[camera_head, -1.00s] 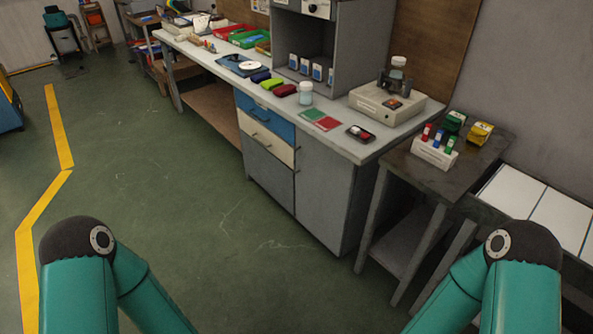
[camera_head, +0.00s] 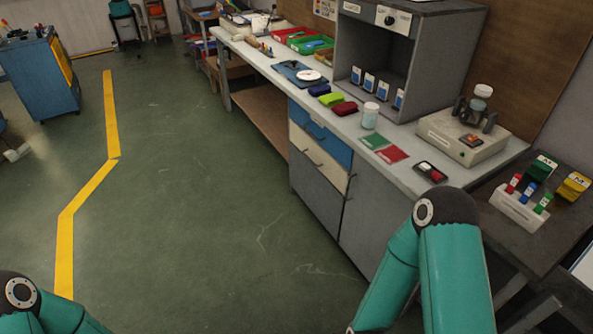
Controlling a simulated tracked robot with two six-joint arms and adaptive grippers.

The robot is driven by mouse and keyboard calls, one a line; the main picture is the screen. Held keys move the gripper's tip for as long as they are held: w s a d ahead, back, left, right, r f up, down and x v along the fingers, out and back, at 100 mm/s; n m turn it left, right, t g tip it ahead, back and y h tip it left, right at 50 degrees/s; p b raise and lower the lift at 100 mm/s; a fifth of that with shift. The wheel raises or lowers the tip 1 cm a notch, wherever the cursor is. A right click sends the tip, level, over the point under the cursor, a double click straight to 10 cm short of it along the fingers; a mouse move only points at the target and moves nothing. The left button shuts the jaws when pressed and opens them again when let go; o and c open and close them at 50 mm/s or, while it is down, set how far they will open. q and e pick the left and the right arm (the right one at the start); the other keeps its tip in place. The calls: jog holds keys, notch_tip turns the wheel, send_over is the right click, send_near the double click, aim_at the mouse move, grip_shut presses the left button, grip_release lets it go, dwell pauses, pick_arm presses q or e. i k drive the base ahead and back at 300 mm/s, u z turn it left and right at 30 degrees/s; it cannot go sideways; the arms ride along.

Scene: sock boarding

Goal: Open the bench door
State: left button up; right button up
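The workbench (camera_head: 388,171) runs from the right foreground to the back. Its grey cabinet has a door (camera_head: 377,222) below the worktop, and the door looks shut. A dark handle (camera_head: 347,187) is at that door's left edge. Left of it are a blue drawer (camera_head: 318,131), a white drawer (camera_head: 318,160) and a grey front (camera_head: 314,194), all closed. My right arm comes up in front of the cabinet's right part and hides some of it. My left arm shows only at the bottom left corner. Neither gripper is in view.
A side table (camera_head: 555,232) with a rack of coloured tubes (camera_head: 519,208) stands right of the bench. The green floor (camera_head: 200,220) before the bench is clear, with a yellow line (camera_head: 65,240). A blue cabinet (camera_head: 38,75) stands at the far left.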

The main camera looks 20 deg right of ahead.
aim_at(376, 208)
jog(key=i, duration=1.3)
jog(key=z, duration=0.75)
